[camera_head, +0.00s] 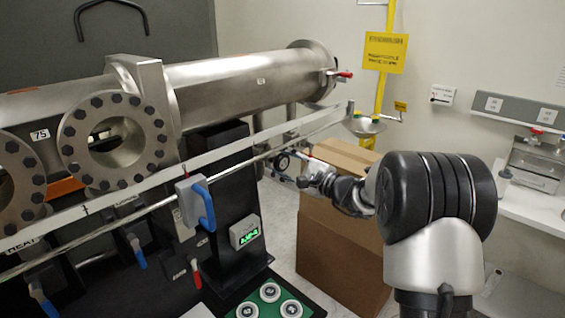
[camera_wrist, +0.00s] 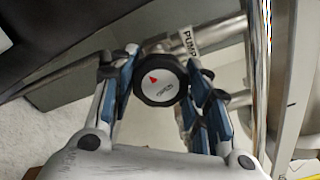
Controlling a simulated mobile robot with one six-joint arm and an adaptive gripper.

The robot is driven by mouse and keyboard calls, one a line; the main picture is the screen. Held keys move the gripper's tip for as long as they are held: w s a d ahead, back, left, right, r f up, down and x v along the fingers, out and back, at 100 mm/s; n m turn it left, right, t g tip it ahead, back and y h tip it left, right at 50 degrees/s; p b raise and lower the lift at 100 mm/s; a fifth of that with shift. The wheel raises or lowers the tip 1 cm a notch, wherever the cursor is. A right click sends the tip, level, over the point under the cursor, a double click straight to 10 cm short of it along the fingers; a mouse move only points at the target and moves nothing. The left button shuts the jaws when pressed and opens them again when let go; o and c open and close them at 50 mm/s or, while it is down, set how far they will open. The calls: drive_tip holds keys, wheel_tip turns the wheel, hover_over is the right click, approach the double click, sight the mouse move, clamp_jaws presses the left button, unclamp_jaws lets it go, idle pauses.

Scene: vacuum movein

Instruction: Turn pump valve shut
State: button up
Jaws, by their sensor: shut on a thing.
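The pump valve is a round black knob (camera_wrist: 161,79) with a pale face, a red arrow and small lettering, in the middle of the wrist view. A label reading PUMP (camera_wrist: 188,40) sits on the metal pipe just beyond it. My gripper (camera_wrist: 160,85) has its blue-padded fingers on either side of the knob and is shut on it.
A long steel vacuum chamber (camera_head: 245,80) with bolted flanges runs above. A rail with a blue-handled grey box (camera_head: 190,203) crosses in front. A cardboard box (camera_head: 340,250) stands behind my arm. A yellow post (camera_head: 384,75) with signs rises behind.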

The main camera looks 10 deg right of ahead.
drive_tip(key=m+p, duration=0.2)
drive_tip(key=m, duration=0.3)
drive_tip(key=shift+m, duration=0.3)
drive_tip(key=m+p, duration=0.4)
drive_tip(key=m, duration=0.1)
drive_tip(key=shift+s+a+r, duration=0.1)
drive_tip(key=m+p, duration=0.5)
drive_tip(key=m, duration=0.1)
drive_tip(key=shift+m, duration=0.4)
drive_tip(key=m+p, duration=0.3)
drive_tip(key=m, duration=0.1)
drive_tip(key=shift+m, duration=0.3)
drive_tip(key=o, duration=1.1)
drive_tip(key=shift+s, duration=0.1)
